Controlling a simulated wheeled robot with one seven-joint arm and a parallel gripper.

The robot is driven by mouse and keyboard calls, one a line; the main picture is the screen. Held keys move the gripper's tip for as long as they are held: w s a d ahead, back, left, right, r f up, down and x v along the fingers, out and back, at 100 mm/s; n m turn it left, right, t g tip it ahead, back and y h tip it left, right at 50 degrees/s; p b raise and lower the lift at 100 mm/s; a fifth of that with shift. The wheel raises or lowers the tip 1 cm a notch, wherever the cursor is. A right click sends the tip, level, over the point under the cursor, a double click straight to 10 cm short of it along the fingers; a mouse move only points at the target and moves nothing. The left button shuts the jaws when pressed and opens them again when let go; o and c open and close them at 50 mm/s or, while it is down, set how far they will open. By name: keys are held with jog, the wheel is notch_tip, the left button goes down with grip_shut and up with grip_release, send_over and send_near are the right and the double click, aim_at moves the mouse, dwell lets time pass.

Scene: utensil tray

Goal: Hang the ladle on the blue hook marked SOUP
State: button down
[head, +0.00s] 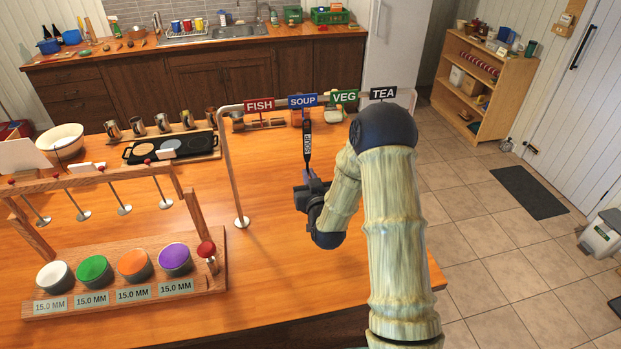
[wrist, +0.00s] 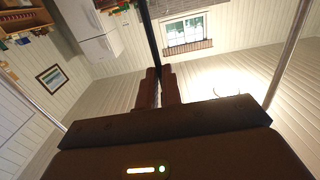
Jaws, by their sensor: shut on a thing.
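The blue SOUP sign (head: 302,101) sits on the metal rail between the red FISH sign (head: 259,105) and the green VEG sign (head: 343,97). My gripper (head: 310,180) is below the SOUP sign and shut on a dark, upright ladle handle (head: 307,140). A pale lettered label shows on the handle. Its top is just under the SOUP sign in the picture; I cannot tell whether it touches a hook. In the wrist view the dark handle (wrist: 151,35) runs up from between the fingers (wrist: 158,88). The ladle's bowl is not clearly visible.
The rail's left post (head: 236,190) stands on the wooden table, and a black TEA sign (head: 383,93) is at its right. A wooden rack with coloured cups (head: 134,265) stands front left. A dark tray (head: 170,148) lies behind. Bare tabletop lies around the post.

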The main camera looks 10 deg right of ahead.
jog(key=shift+w+p, duration=0.4)
jog(key=shift+w, duration=0.65)
jog(key=shift+w+f+b, duration=0.6)
jog(key=shift+w+b, duration=0.15)
jog(key=shift+b, duration=0.35)
